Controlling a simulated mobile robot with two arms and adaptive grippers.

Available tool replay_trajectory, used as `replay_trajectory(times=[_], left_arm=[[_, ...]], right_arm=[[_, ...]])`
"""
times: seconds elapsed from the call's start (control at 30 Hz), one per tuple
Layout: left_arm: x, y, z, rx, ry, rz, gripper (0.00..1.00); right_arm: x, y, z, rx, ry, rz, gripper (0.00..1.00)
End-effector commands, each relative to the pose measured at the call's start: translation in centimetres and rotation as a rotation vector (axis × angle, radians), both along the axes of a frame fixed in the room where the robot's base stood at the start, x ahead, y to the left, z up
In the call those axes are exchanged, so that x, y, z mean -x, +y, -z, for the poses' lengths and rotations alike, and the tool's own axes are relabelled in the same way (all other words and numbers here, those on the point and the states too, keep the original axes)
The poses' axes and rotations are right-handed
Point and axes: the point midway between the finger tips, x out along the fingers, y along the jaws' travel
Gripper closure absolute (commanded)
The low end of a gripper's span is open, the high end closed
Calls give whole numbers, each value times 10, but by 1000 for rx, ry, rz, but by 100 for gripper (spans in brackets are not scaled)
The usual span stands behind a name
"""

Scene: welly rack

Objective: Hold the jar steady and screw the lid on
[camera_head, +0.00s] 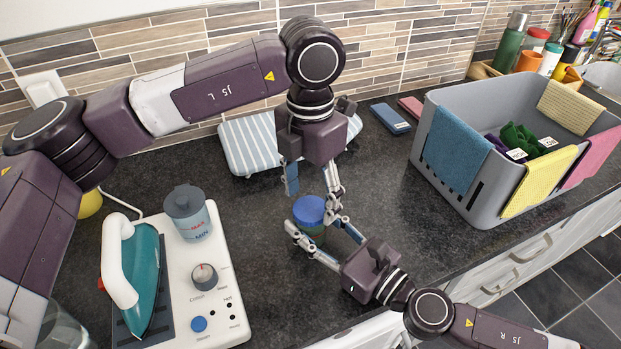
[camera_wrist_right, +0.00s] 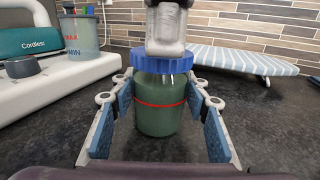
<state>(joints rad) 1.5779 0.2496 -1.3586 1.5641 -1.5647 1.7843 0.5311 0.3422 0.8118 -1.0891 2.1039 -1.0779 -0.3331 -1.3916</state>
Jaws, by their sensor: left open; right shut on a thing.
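The green jar (camera_head: 316,237) stands upright on the dark worktop, and a blue lid (camera_head: 308,208) sits level on its mouth. In the right wrist view the jar (camera_wrist_right: 160,112) has a red line around it, under the ribbed lid (camera_wrist_right: 140,66). Whether the threads are engaged cannot be seen. My right gripper (camera_head: 313,229) is shut on the jar, one finger on each side below the lid. My left gripper (camera_head: 313,198) points down above the lid with its fingers spread, open. One of its fingers (camera_wrist_right: 166,28) hides part of the lid in the right wrist view.
A teal iron (camera_head: 143,275) on a white base and a grey-lidded container (camera_head: 190,215) stand to the left. A striped ironing board (camera_head: 250,145) lies behind. A grey basket (camera_head: 455,190) with cloths is right.

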Motion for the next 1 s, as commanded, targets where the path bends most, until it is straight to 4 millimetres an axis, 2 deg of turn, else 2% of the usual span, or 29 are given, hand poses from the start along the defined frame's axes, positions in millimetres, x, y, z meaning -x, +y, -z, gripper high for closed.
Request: replay_trajectory(times=[0.17,0.47,0.87,1.0], left_arm=[[0,0,13,-1,1,0,40],[0,0,15,0,0,0,40],[0,0,15,0,0,0,83],[0,0,15,0,0,6,84]], right_arm=[[0,0,0,0,0,0,100],[0,0,0,0,0,0,100],[0,0,0,0,0,0,100],[0,0,0,0,0,0,100]])
